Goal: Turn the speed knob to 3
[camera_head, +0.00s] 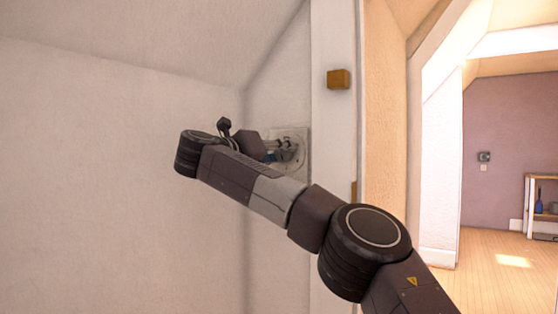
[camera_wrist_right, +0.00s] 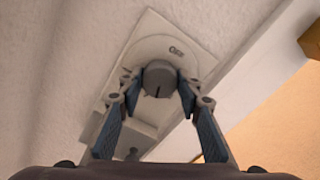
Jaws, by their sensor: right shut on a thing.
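The speed knob (camera_wrist_right: 159,76) is a round grey knob on a pale wall plate (camera_wrist_right: 152,24). A dark mark on the knob points down in the right wrist view. The word "OFF" is printed on the plate above and right of the knob; no other numbers are readable. My right gripper (camera_wrist_right: 158,86) is shut on the knob, one finger on each side. In the head view the right gripper (camera_head: 284,148) reaches the wall plate (camera_head: 301,136), and my arm and fingers hide the knob there. My left gripper is not in view.
A small brown block (camera_head: 338,79) is fixed on the white door trim (camera_head: 333,130), right of and above the plate. A bare wall (camera_head: 110,150) fills the left. An open doorway on the right shows a room with a shelf (camera_head: 541,195) and wooden floor.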

